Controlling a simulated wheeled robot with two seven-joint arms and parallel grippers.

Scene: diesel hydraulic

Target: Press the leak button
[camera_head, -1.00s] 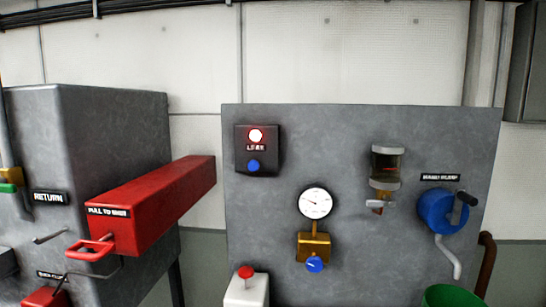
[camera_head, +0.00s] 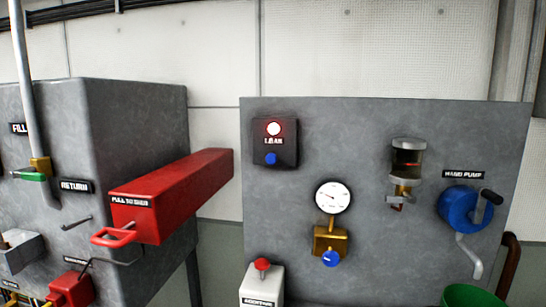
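The leak box is a black panel (camera_head: 288,150) mounted at the upper left of the grey board (camera_head: 400,255). Neither of my grippers shows in the head view, and nothing touches the box.
A long red box (camera_head: 165,200) with a red handle (camera_head: 113,237) juts out left of the board. The board also carries a gauge (camera_head: 333,197), a blue-knobbed brass valve (camera_head: 329,243), a glass cup (camera_head: 407,160) and a blue hand pump (camera_head: 462,208). A red-topped additive container (camera_head: 262,285) stands below.

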